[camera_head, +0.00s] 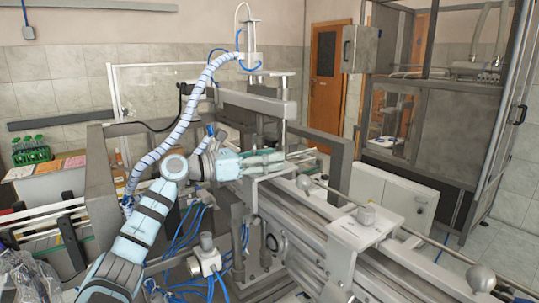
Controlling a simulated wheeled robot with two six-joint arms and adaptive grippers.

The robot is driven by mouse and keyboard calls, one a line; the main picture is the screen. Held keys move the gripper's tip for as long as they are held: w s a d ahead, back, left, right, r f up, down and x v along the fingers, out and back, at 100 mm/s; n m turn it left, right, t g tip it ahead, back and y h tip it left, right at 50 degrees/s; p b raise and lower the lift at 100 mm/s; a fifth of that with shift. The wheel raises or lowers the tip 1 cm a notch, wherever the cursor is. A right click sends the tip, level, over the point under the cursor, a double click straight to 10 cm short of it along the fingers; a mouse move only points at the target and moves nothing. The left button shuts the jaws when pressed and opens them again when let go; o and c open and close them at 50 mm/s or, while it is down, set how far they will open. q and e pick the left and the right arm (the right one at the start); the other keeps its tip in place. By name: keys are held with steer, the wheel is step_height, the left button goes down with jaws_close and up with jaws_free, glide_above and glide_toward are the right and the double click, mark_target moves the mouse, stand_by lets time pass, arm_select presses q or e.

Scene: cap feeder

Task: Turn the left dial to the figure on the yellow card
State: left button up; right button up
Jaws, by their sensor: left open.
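My left arm comes in from the lower left, and its gripper (282,158) is over the machine, pointing right. The jaws are open, with no object visible between them. The fingertips are close to a metal bracket (268,170); I cannot tell whether they touch it. No dial can be clearly made out; the gripper and arm cover part of the machine. No yellow card with a readable figure shows. My right gripper is not in view.
Metal rails (300,228) run toward the lower right. An upright post (284,108) and grey frame (340,165) stand near the gripper. Blue hoses (185,240) hang below my arm. A white box (392,193) is at right. Coloured sheets (75,162) lie at left.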

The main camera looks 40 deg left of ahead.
arm_select(q)
step_height(320, 180, up, 10)
steer(key=shift+f, duration=0.1)
stand_by(0.4)
